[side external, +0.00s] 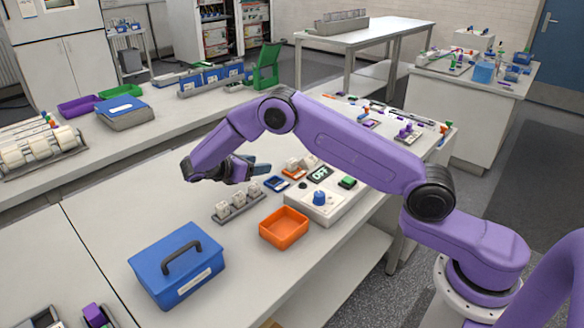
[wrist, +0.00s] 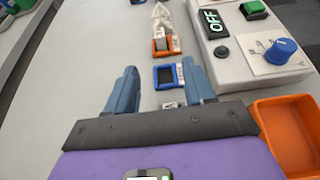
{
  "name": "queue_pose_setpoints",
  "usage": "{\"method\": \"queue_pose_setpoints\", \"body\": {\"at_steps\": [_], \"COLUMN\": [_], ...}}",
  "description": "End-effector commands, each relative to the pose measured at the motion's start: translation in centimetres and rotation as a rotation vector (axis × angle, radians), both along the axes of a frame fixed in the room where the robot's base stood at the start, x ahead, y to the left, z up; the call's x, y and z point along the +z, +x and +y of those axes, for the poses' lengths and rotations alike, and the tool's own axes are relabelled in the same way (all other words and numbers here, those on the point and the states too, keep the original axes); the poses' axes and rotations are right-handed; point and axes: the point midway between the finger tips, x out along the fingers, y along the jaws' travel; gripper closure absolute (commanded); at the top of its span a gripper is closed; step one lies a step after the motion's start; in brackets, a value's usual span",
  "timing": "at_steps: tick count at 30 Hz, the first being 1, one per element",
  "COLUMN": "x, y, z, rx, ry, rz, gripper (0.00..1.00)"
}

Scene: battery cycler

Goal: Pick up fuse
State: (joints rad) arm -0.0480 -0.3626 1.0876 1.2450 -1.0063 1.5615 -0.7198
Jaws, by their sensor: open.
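I cannot tell for sure which thing is the fuse. In the wrist view a small blue frame with a dark centre (wrist: 168,76) lies on the table, seen between my fingers. It also shows in the side view (side external: 277,184). Beyond it is an orange holder (wrist: 166,47) with a grey piece in it, and pale pieces (wrist: 161,17) lie further on. My gripper (wrist: 160,72) is open, with nothing held between its fingers. In the side view my gripper (side external: 257,166) is above the table, left of the holders, partly hidden by its own wrist.
A white unit (side external: 325,203) with an OFF display, blue knob and green button stands right of the holders. An orange bin (side external: 284,229), a grey rack of several pale pieces (side external: 238,206) and a blue lidded box (side external: 177,265) stand nearby. Bare table lies left of the holders.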

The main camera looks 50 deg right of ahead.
Motion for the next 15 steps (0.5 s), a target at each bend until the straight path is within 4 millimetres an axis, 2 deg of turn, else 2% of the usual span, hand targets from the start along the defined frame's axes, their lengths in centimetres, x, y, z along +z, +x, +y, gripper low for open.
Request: {"method": "queue_pose_setpoints", "body": {"at_steps": [5, 15], "x": [-0.7, -3.1], "y": [0.2, 0.1], "z": [-1.5, -7.3], "rx": [-0.005, -0.005], "ry": [-0.016, -0.014], "rz": [0.01, 0.011], "gripper": [0.47, 0.47]}}
